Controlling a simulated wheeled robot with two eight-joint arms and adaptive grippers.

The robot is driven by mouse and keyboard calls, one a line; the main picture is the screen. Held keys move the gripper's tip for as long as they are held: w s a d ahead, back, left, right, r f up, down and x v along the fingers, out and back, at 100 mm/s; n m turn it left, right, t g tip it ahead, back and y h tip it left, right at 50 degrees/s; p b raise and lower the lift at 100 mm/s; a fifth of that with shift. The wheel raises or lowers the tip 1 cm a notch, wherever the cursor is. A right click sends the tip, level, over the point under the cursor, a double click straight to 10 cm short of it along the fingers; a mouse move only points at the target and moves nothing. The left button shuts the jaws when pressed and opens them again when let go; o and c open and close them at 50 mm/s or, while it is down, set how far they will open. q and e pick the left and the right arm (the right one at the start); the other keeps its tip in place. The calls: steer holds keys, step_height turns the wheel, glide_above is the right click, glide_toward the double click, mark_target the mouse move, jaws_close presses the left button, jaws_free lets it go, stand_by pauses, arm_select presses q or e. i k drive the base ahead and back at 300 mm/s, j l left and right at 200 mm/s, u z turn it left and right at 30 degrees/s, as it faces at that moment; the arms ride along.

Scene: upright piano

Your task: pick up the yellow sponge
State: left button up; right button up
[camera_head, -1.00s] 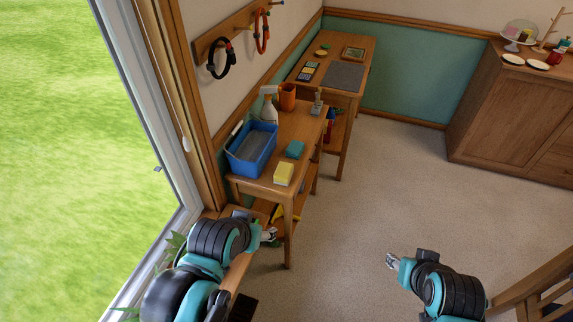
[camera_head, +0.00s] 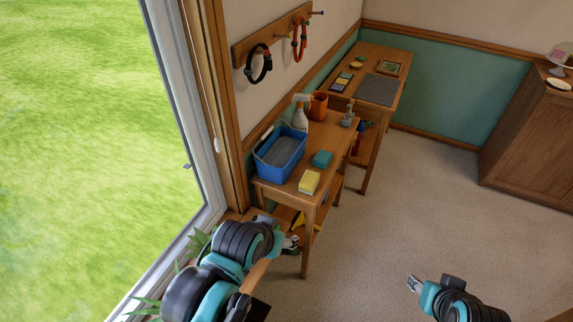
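The yellow sponge (camera_head: 309,182) lies on the near end of the small wooden table (camera_head: 280,186), close to its front edge. My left gripper (camera_head: 291,243) is low in front of the table, below and a little left of the sponge, and apart from it. Its fingers are small and partly hidden by my arm, so I cannot tell whether it is open. My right gripper (camera_head: 413,284) is over the carpet at the lower right, far from the sponge. Its fingers are too small to read.
A blue bin (camera_head: 279,152), a teal sponge (camera_head: 322,159), a spray bottle (camera_head: 301,115) and an orange cup (camera_head: 318,106) stand on the same table. A second table (camera_head: 384,60) is behind. A window is at left. The carpet (camera_head: 435,190) at right is clear.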

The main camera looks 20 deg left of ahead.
mark_target(309, 181)
steer(key=i+l+u, duration=0.25)
steer(key=i, duration=0.3)
steer(key=i+l+u, duration=0.25)
steer(key=i, duration=0.25)
